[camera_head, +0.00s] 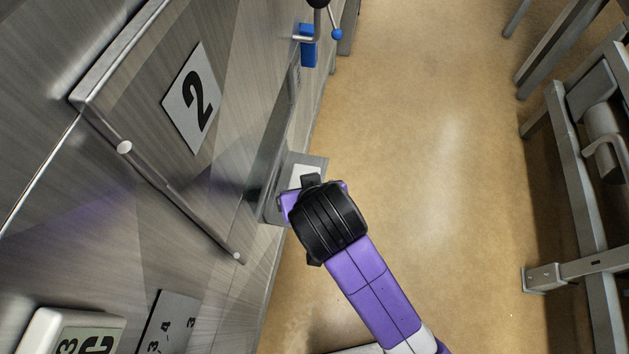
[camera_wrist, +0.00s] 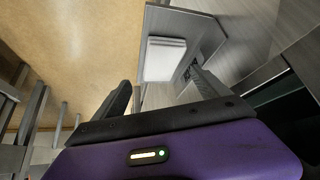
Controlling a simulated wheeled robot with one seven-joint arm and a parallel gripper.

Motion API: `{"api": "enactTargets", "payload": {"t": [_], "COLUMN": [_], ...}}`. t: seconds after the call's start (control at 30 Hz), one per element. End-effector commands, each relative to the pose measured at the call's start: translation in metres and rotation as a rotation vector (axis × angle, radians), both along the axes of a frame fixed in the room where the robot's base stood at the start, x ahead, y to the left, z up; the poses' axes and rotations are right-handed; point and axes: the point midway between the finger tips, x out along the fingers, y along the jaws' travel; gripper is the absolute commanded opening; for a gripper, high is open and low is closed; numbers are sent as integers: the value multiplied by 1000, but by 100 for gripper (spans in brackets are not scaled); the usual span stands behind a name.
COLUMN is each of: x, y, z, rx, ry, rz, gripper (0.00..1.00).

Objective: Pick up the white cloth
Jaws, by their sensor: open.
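The white cloth (camera_wrist: 166,58) lies as a folded, flat rectangle on a small grey metal shelf (camera_wrist: 208,37) in the wrist view. In the head view a white patch of the cloth (camera_head: 304,173) shows on the shelf (camera_head: 268,204), with the rest hidden behind my wrist. My gripper (camera_wrist: 161,77) is open in the wrist view, its two dark fingers apart. The cloth appears between and beyond the fingertips, and nothing is held. I cannot tell the exact distance between them. In the head view my wrist covers most of the gripper.
A steel cabinet wall with a "2" label (camera_head: 192,98) and a long bar handle (camera_head: 165,188) stands at left. A blue-marked lever (camera_head: 308,45) is at the top. Metal frames (camera_head: 590,200) stand at right. The tan floor (camera_head: 430,150) between is clear.

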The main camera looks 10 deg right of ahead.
Motion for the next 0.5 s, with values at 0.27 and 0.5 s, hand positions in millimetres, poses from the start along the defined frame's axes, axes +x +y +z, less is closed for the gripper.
{"api": "enactTargets", "payload": {"t": [0.27,0.5], "x": [5,18], "y": [11,11], "z": [0,-20], "rx": [5,3], "ry": [33,32], "rz": [-15,-15], "gripper": [85,85]}}
